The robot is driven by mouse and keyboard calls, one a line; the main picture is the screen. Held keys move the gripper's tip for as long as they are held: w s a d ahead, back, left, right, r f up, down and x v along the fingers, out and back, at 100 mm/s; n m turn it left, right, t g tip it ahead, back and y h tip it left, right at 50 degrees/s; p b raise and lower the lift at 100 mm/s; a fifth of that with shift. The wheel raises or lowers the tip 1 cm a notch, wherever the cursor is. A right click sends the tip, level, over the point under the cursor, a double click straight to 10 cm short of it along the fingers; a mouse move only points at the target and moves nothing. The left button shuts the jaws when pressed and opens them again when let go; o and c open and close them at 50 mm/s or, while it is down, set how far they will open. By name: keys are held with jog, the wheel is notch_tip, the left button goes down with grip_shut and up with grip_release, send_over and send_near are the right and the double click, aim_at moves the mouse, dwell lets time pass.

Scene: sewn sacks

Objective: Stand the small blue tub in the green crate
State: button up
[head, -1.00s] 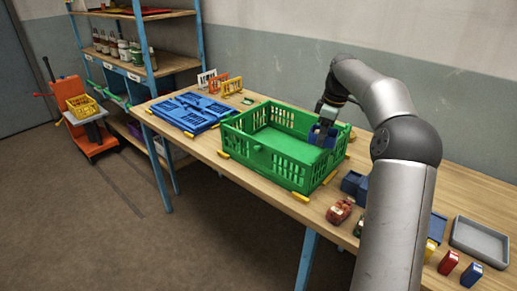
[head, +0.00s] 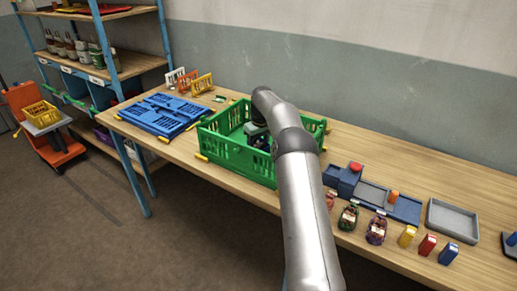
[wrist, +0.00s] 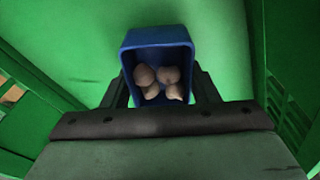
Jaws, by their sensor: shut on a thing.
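The small blue tub (wrist: 157,40) is in the wrist view with its open top toward the camera and several brownish round things inside. My gripper (wrist: 160,92) is shut on the tub, one finger on each side of it. The green crate (head: 228,155) stands on the bench in the head view. My gripper (head: 260,142) is inside the crate there, and my arm hides much of it and the tub. The crate's green floor (wrist: 70,45) lies behind the tub in the wrist view. I cannot tell whether the tub touches the floor.
A flat blue folded crate (head: 163,115) lies left of the green crate. To the right are blue bins (head: 345,178), a grey tray (head: 455,222) and several small bags and boxes along the front edge. A shelf (head: 120,60) stands at the back left.

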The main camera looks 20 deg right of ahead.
jog(key=shift+f, duration=1.15)
jog(key=shift+f, duration=0.2)
jog(key=o, duration=1.1)
jog(key=shift+r, duration=0.15)
